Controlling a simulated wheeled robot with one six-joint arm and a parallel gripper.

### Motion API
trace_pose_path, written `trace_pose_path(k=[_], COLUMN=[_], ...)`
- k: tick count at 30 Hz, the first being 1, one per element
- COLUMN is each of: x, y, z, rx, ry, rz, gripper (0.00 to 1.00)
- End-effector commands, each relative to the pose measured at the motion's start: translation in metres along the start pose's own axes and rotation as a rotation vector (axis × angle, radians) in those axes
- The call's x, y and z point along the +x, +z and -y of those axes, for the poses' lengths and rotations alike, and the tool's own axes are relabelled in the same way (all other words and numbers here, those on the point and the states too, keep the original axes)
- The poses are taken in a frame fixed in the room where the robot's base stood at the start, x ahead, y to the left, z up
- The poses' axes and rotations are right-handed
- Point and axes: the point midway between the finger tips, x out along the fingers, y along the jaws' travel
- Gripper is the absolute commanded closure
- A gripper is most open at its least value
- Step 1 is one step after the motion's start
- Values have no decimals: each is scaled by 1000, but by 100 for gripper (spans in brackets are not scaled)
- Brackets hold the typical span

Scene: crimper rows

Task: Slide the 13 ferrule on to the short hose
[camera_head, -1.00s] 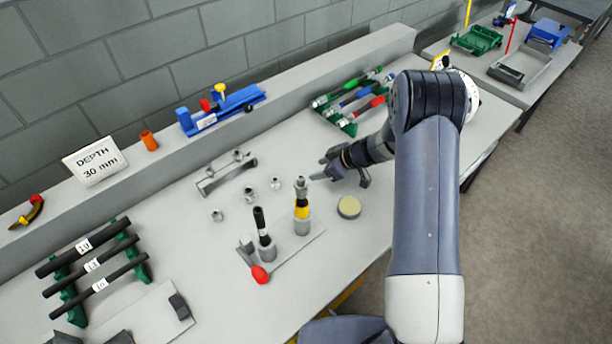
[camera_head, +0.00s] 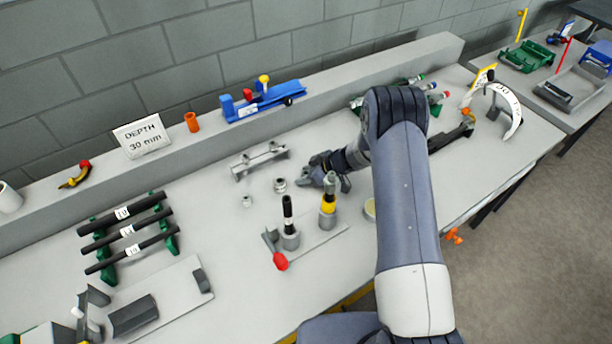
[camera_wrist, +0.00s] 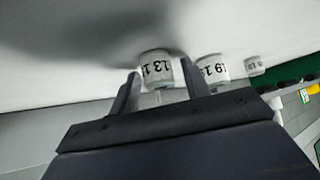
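The 13 ferrule (camera_wrist: 157,68) is a pale metal sleeve marked 13, standing on the bench in the wrist view. My gripper (camera_wrist: 160,84) is open, with one finger on each side of it; a small gap shows at the right finger. In the head view my gripper (camera_head: 311,178) is low over the bench and hides this ferrule. The short hose (camera_head: 288,209) is black and stands upright in a grey holder beside a red-knobbed lever (camera_head: 280,261), in front of my gripper and to its left.
The 19 ferrule (camera_wrist: 213,72) stands close beside my right finger, and a smaller one (camera_wrist: 253,65) stands beyond it. A hose rack (camera_head: 130,230) is at left. A grey bracket (camera_head: 260,163) lies behind the ferrules.

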Motion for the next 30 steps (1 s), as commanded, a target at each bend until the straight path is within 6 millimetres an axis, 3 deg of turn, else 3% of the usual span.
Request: trace_pose_path(k=[14, 23, 30], x=[0, -2, -25], y=[0, -2, -26], z=[0, 0, -1], rx=[0, -1, -3], ry=[0, 0, 2], rz=[0, -1, -3], gripper=[95, 96, 96])
